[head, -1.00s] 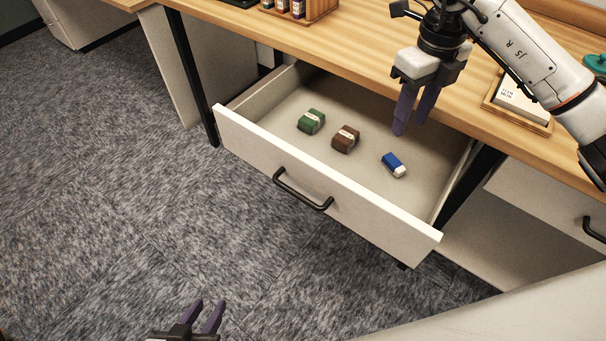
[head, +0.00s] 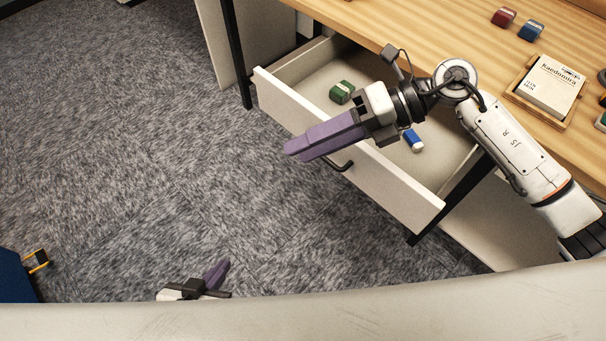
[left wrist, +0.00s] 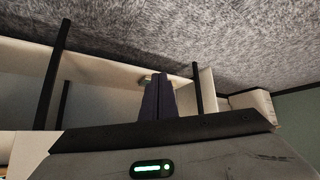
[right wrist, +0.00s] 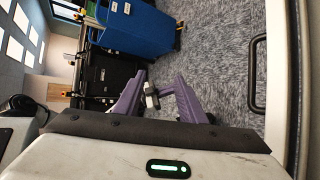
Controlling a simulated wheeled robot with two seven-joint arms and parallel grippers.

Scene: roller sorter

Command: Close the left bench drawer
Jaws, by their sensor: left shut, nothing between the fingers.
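The left bench drawer (head: 415,207) stands open below the wooden bench top, its pale front pulled out over the carpet. Its black handle (head: 343,167) is partly hidden by my right gripper; a black handle (right wrist: 256,75) also shows in the right wrist view. A green block (head: 341,92) and a blue-and-white eraser (head: 413,141) lie inside. My right gripper (head: 290,148) reaches across above the drawer and points left past its front. It is open and empty in the right wrist view (right wrist: 152,90). My left gripper (head: 222,272) is shut and empty, low over the carpet in front.
The bench top holds a framed card (head: 549,87), a red block (head: 503,17) and a blue block (head: 531,31). A black bench leg (head: 237,55) stands left of the drawer. A blue bin (right wrist: 135,28) shows in the right wrist view. Open carpet lies before the drawer.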

